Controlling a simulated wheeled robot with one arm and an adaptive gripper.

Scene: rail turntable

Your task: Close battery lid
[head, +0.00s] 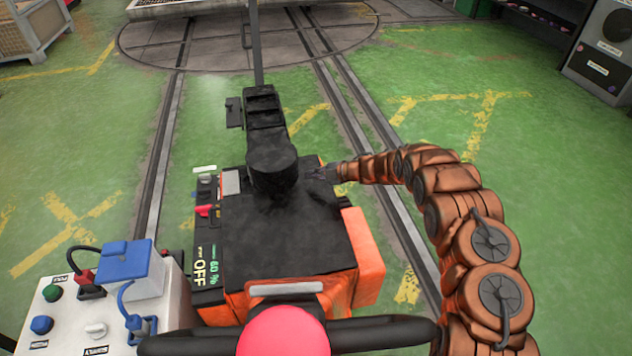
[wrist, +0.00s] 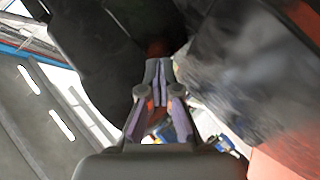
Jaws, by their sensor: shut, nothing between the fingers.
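A black flat cover, which looks like the battery lid (head: 285,245), lies over the top of the orange machine body (head: 366,262). It looks flat from above; I cannot tell whether it sits fully down. My gripper (head: 322,173) is at the far right corner of the cover, beside the black column base. In the wrist view my gripper (wrist: 158,85) has its fingers together with nothing between them. Dark surfaces stand close on both sides of it there. I cannot tell whether the fingertips touch the cover.
A black column (head: 272,170) with a mast rises behind the cover. A panel reading OFF (head: 203,268) is on its left. A control box (head: 100,315) with buttons and a blue plug stands at the lower left. Rails (head: 158,180) run to a turntable (head: 210,50).

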